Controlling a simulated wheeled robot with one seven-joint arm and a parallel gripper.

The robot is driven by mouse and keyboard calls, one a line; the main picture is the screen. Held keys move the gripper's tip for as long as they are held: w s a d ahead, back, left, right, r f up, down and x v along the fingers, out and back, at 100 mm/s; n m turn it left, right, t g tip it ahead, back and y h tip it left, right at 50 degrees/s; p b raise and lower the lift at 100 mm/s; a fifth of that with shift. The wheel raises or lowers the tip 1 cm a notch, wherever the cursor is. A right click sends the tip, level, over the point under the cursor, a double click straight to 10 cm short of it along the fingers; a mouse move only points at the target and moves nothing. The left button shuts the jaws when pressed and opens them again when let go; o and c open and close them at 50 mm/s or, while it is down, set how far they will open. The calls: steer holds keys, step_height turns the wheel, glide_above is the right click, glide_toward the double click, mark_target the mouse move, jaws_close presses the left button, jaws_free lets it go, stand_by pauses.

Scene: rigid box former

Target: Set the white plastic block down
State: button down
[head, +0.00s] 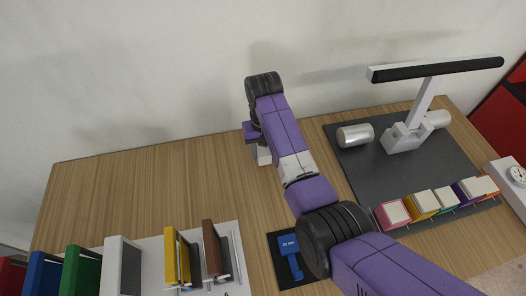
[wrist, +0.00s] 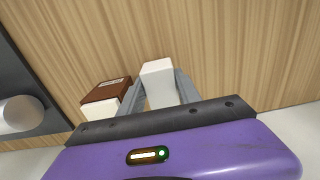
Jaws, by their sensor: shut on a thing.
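My gripper (wrist: 159,88) is shut on the white plastic block (wrist: 158,70), which stands out between the two grey fingers in the wrist view. Wood tabletop shows beyond the block; I cannot tell whether the block touches it. In the head view, my gripper (head: 262,149) points down over the back middle of the wooden table (head: 130,180), and a pale piece shows under the wrist. My arm hides part of that area.
A brown and white box (wrist: 106,92) is close left of the fingers in the wrist view. A dark mat (head: 400,170) holds a lamp-like stand (head: 404,138), metal cylinders and several coloured blocks. Books stand front left. A blue tool (head: 290,255) lies on a black pad. The back left tabletop is clear.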

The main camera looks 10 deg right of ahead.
step_height(320, 180, down, 2)
steer(key=shift+f+b, duration=0.2)
steer(key=shift+b, duration=0.1)
steer(key=c, duration=0.8)
jaws_free()
steer(key=shift+c, duration=0.2)
steer(key=shift+r, duration=0.1)
